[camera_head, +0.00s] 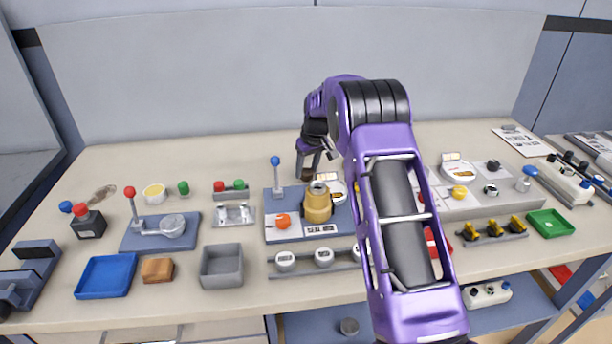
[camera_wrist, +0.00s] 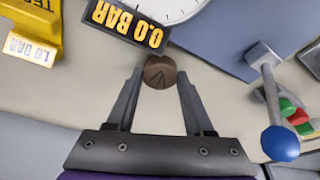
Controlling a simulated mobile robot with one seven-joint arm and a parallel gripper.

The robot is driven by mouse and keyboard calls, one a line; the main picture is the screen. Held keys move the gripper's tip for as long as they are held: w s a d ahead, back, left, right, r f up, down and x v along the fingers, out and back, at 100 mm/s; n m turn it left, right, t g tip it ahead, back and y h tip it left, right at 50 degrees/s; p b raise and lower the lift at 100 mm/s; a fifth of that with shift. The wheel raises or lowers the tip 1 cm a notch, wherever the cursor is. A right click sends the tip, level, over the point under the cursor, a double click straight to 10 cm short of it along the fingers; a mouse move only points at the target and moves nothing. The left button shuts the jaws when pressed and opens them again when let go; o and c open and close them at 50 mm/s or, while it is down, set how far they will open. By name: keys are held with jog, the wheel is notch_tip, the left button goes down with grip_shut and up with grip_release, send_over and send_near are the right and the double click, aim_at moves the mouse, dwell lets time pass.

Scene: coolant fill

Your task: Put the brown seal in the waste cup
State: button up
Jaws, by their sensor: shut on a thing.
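The brown seal (camera_wrist: 160,72) is a small round brown disc with dark marks on its face. My gripper (camera_wrist: 160,82) is shut on it in the wrist view, one finger on each side. In the head view my gripper (camera_head: 310,158) is at the back of the bench, behind the brass fitting, with the brown seal (camera_head: 308,173) low between its fingers. I cannot tell whether the seal touches the surface below. No thing is clearly marked as the waste cup; an open grey square container (camera_head: 222,265) stands at the front, and a round cup with a yellow inside (camera_head: 154,193) stands at the left.
A brass fitting (camera_head: 318,204) stands on a blue-grey plate with a blue-knobbed lever (camera_head: 275,162). The lever's blue knob (camera_wrist: 280,143) and a gauge reading 0.0 BAR (camera_wrist: 127,22) are close in the wrist view. A blue tray (camera_head: 106,276) and wooden block (camera_head: 157,269) sit front left.

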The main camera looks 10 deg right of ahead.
aim_at(306, 172)
grip_shut()
jog(key=shift+r, duration=0.1)
notch_tip(306, 172, up, 10)
jog(key=s+a+r+n+b, duration=0.1)
jog(key=s+a+r, duration=0.2)
jog(key=s+a, duration=0.3)
jog(key=s+a+f+n+y+b, duration=0.1)
jog(key=s+a+n+b, duration=0.15)
jog(key=s+a, duration=0.75)
jog(key=s+a+f+n+b, duration=0.1)
jog(key=s+a+b, duration=0.35)
jog(key=s, duration=0.85)
jog(key=shift+g, duration=0.4)
jog(key=shift+s+a+f+b, duration=0.2)
jog(key=shift+a+f, duration=0.1)
jog(key=shift+f, duration=1.45)
jog(key=shift+s+a+f+b, duration=0.1)
jog(key=shift+s+a+f, duration=0.2)
jog(key=shift+f, duration=1.4)
jog(key=shift+s+a+f+b, duration=0.15)
jog(key=shift+a+f, duration=0.2)
jog(key=shift+f, duration=1.4)
